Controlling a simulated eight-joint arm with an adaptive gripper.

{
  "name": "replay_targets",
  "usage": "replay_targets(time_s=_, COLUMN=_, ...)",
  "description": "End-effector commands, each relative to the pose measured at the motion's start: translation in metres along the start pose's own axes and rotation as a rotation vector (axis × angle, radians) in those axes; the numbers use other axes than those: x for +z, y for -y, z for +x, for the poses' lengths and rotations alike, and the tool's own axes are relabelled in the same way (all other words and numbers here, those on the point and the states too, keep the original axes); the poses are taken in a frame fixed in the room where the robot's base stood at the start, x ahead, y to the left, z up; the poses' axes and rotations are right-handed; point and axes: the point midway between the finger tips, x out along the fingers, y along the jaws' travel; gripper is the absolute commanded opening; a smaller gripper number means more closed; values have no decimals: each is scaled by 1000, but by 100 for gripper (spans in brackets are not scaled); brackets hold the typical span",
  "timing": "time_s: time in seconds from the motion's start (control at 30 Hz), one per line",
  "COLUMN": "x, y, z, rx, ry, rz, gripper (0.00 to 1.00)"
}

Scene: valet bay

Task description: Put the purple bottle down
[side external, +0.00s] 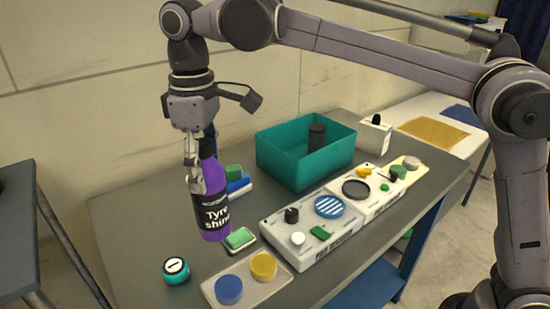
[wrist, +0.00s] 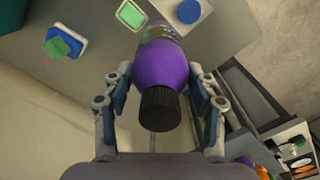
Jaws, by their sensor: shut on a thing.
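The purple bottle (side external: 214,190) has a black cap and a black label reading "Tyre shine". My gripper (side external: 194,175) is shut on its upper part and holds it nearly upright at the left side of the grey table (side external: 130,215). In the wrist view the bottle (wrist: 160,65) lies between the two fingers of my gripper (wrist: 160,88), with its black cap towards the camera. Whether the bottle's base touches the table or hangs above it, I cannot tell.
A green sponge in a small tray (side external: 240,238) is close to the bottle's base. A teal tin (side external: 176,270), a tray with blue and yellow discs (side external: 247,280), a control panel (side external: 310,228) and a teal bin (side external: 290,160) stand around. Bare table lies left of the bottle.

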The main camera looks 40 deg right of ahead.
Motion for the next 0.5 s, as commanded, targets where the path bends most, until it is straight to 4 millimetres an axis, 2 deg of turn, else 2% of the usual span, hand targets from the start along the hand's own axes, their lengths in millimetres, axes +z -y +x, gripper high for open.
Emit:
replay_targets(time_s=0.03, x=10, y=-18, z=-2, rx=1, ry=0, rz=48, gripper=0)
replay_targets(time_s=0.17, x=42, y=-67, z=-3, rx=1, ry=1, rz=195, gripper=0)
replay_targets(time_s=0.3, x=85, y=-116, z=-3, rx=0, ry=0, rz=366, gripper=0)
replay_targets(time_s=0.5, x=147, y=-166, z=-1, rx=0, ry=0, rz=583, gripper=0)
